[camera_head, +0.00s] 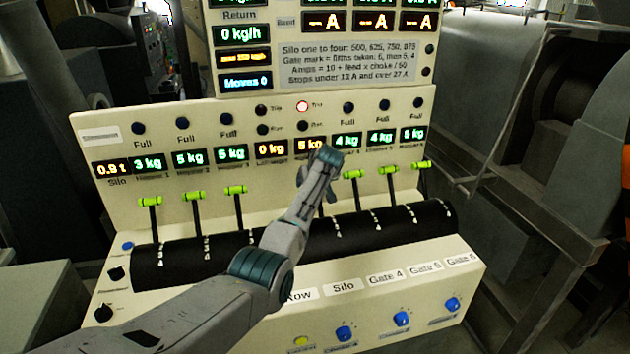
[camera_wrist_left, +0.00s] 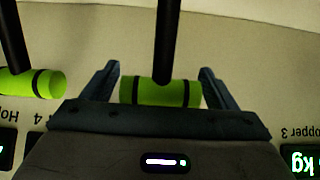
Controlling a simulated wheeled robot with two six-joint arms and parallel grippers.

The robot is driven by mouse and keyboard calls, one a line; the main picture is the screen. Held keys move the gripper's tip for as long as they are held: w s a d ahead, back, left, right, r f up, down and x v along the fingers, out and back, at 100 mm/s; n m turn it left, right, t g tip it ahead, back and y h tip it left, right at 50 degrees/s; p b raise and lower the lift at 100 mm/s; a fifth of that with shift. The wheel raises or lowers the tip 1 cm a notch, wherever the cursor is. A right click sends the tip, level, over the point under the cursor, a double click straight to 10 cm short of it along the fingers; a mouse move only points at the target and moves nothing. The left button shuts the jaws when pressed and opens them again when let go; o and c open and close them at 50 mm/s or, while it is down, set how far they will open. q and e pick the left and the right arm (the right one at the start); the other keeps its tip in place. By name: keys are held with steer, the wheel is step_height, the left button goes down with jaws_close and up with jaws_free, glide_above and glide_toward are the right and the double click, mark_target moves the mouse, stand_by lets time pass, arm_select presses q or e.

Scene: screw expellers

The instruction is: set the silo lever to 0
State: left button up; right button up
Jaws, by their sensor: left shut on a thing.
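My left gripper (camera_head: 328,194) reaches over the front of the cream control panel (camera_head: 262,187). In the left wrist view, its two fingers stand at either end of a green lever handle (camera_wrist_left: 160,92) on a black stem, and the gripper is shut on it. My right gripper is not in view.
Several green-topped levers stand on both sides, such as one at the left (camera_head: 235,190); a neighbouring handle (camera_wrist_left: 32,83) is close in the wrist view. A black numbered drum (camera_head: 190,262) runs below them. Blue knobs (camera_head: 401,319) sit on the front ledge.

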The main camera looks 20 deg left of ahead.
arm_select(q)
steer(key=shift+s+f, duration=0.15)
steer(key=shift+f, duration=0.35)
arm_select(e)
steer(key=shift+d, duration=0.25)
arm_select(q)
steer(key=o, duration=1.1)
steer(key=shift+o, duration=1.2)
steer(key=shift+s+d+r, duration=0.15)
steer(key=shift+d+r, duration=0.1)
steer(key=shift+r, duration=0.35)
steer(key=b+v, duration=0.2)
steer(key=v, duration=0.7)
steer(key=shift+b, duration=0.4)
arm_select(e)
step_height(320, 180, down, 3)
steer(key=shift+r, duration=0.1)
arm_select(q)
steer(key=shift+s, duration=0.1)
steer(key=shift+r, duration=0.1)
